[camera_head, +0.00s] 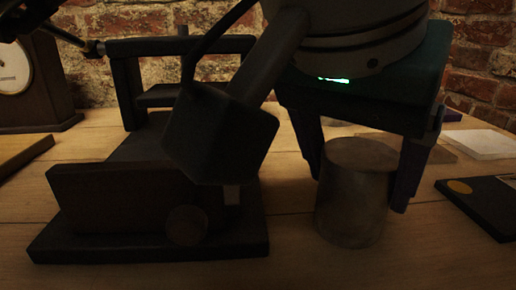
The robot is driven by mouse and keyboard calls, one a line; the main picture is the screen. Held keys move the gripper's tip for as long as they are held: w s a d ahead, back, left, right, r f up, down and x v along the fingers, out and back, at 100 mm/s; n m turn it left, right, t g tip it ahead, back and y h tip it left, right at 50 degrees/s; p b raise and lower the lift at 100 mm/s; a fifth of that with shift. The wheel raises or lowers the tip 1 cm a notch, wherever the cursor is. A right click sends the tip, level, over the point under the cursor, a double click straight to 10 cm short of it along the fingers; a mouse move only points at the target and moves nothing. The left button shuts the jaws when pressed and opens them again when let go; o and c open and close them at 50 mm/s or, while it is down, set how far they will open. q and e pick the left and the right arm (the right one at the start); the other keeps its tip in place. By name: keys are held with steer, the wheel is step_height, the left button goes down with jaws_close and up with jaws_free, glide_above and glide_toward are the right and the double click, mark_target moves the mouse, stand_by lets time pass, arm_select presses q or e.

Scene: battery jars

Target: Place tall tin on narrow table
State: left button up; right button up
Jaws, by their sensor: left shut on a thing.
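The tall tin (352,205) is a dull grey-brown cylinder, upright, right of centre in the head view. My left gripper (359,190) comes down from above, with one dark finger on each side of the tin, and is shut on it. The tin's base is at or just above the wooden tabletop (440,265); I cannot tell whether it touches. I cannot single out a separate narrow table. My right gripper is not in view.
A dark frame-like stand on a flat base (150,245) fills the left middle, close to the tin. A clock (35,85) stands at the far left. A black flat box (482,205) and a white pad (480,143) lie at right. The front right tabletop is clear.

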arm_select(q)
steer(key=shift+f+b, duration=0.1)
steer(key=shift+b, duration=0.2)
steer(key=o, duration=1.4)
steer(key=shift+r+p, duration=0.3)
steer(key=shift+p, duration=0.15)
steer(key=p+v, duration=0.2)
steer(key=v, duration=0.9)
steer(key=shift+s+a+r, duration=0.15)
steer(key=shift+a+r, duration=0.05)
steer(key=shift+r, duration=0.1)
